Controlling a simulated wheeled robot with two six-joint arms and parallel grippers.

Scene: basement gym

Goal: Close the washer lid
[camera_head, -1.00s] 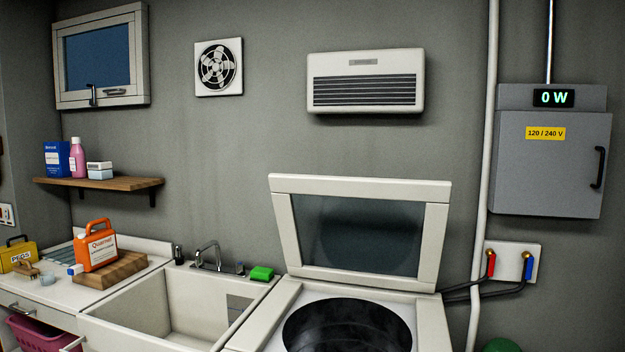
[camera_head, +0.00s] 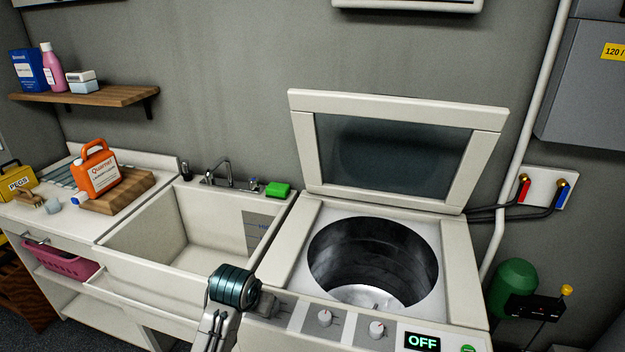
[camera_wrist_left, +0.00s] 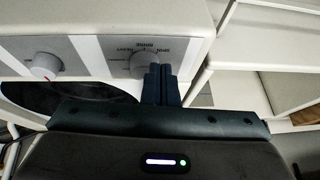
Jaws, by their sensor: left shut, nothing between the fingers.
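The washer lid (camera_head: 398,104) is a white frame with a dark glass pane. It stands raised, leaning back toward the wall at the rear of the washer. The white washer (camera_head: 458,270) below it is open on top, with its round metal drum (camera_head: 370,262) bare. My left gripper (camera_wrist_left: 161,72) is shut and empty in the left wrist view, with its fingertips over the front panel by a white knob (camera_wrist_left: 143,65). In the head view my left arm comes up at the bottom, left of the panel and well below the lid; its fingers are hard to make out. My right gripper is not in view.
A sink (camera_head: 190,245) adjoins the washer on the left, with a green sponge (camera_head: 277,190) on its rim. Hoses and a pipe (camera_head: 530,140) run at the right. A green cylinder (camera_head: 513,283) stands right of the washer. The space above the drum is clear.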

